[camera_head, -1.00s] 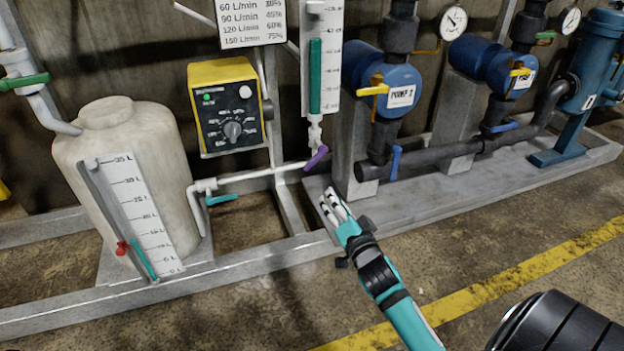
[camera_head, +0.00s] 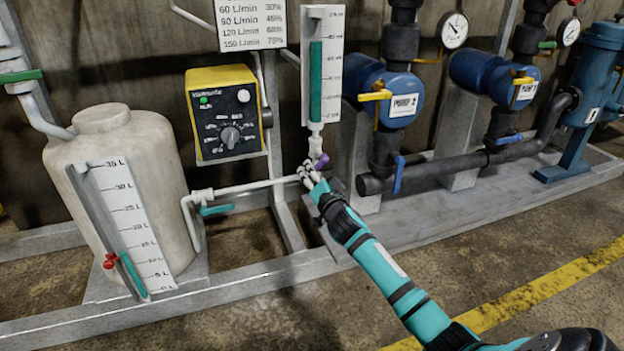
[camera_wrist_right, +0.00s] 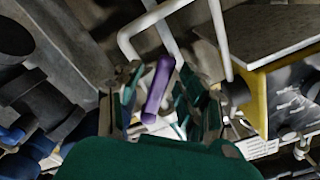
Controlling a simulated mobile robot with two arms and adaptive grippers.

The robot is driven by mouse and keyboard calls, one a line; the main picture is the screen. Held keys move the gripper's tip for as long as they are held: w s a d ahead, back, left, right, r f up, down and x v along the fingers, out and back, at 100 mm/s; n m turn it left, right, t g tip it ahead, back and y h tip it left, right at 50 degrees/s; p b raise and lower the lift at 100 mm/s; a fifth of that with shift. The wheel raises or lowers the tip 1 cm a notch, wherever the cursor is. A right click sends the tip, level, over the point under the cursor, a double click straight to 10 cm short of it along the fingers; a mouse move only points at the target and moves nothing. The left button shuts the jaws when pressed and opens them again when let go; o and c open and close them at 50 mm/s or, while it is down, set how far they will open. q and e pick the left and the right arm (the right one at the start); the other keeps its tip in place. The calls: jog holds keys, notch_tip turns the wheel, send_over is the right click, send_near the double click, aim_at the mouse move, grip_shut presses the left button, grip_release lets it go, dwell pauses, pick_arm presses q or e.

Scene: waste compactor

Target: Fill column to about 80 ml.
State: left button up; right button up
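The column (camera_head: 333,75) is a tall white scale with a green liquid bar (camera_head: 316,80) reaching well up it; its numbers are too small to read surely. Below it sits a purple valve handle (camera_head: 322,161) on white piping, tilted. My right gripper (camera_head: 308,175) is at this handle, partly covering it in the head view. In the right wrist view the purple handle (camera_wrist_right: 158,88) lies between the two spread fingers (camera_wrist_right: 160,105), with gaps visible on both sides. My left gripper is not in view.
A yellow control box (camera_head: 226,115) with a dial and green lamp is left of the column. A white tank (camera_head: 125,180) with a litre scale (camera_head: 135,225) stands at left. Blue pumps (camera_head: 385,92) and dark pipes are at right. A metal frame (camera_head: 240,275) edges the floor.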

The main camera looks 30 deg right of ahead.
jog(key=shift+w+d, duration=0.15)
jog(key=shift+w, duration=0.25)
grip_shut()
dwell(0.4)
